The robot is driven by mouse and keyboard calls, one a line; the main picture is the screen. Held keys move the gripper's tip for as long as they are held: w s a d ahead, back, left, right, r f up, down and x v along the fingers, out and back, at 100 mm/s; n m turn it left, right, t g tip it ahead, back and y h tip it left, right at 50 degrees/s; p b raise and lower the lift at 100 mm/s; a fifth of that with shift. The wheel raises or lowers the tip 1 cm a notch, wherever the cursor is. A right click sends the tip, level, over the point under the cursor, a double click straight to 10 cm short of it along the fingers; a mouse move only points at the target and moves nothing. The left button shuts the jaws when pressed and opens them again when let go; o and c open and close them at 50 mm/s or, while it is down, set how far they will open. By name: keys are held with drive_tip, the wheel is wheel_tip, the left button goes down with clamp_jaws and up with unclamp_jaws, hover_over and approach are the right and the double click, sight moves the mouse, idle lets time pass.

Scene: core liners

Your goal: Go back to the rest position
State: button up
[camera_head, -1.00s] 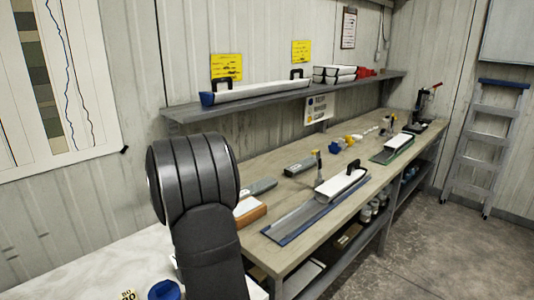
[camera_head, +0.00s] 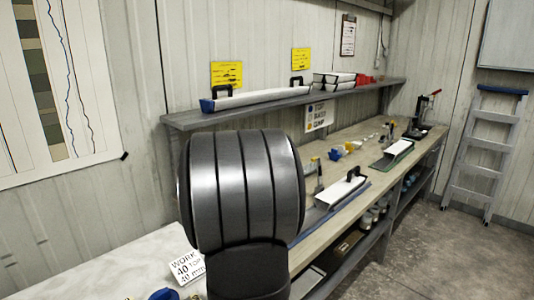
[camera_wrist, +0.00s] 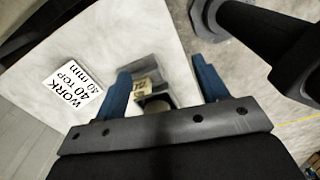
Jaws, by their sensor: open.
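A round-ended object partly hidden by the gripper's bar is just under the tag. I see nothing clamped between the fingers.
A long bench (camera_head: 376,187) carries core trays and tools. A shelf (camera_head: 265,107) runs above it. A ladder (camera_head: 485,150) leans at right. The floor at right is clear.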

drive_tip(key=w+d+m, duration=0.6)
drive_tip(key=w+m, duration=0.4)
drive_tip(key=m, duration=1.2)
drive_tip(key=shift+w+f, duration=0.25)
drive_tip(key=shift+f, duration=0.05)
drive_tip(key=shift+d, duration=0.1)
drive_tip(key=s+a+n, duration=0.1)
drive_tip(key=n, duration=0.2)
drive_tip(key=s+a+n, duration=0.1)
drive_tip(key=s+n, duration=0.1)
drive_tip(key=n, duration=0.1)
drive_tip(key=s+a+n, duration=0.1)
drive_tip(key=n, duration=0.3)
drive_tip(key=shift+s+a+r, duration=0.15)
drive_tip(key=shift+s+r, duration=0.1)
drive_tip(key=shift+s, duration=0.05)
idle(0.4)
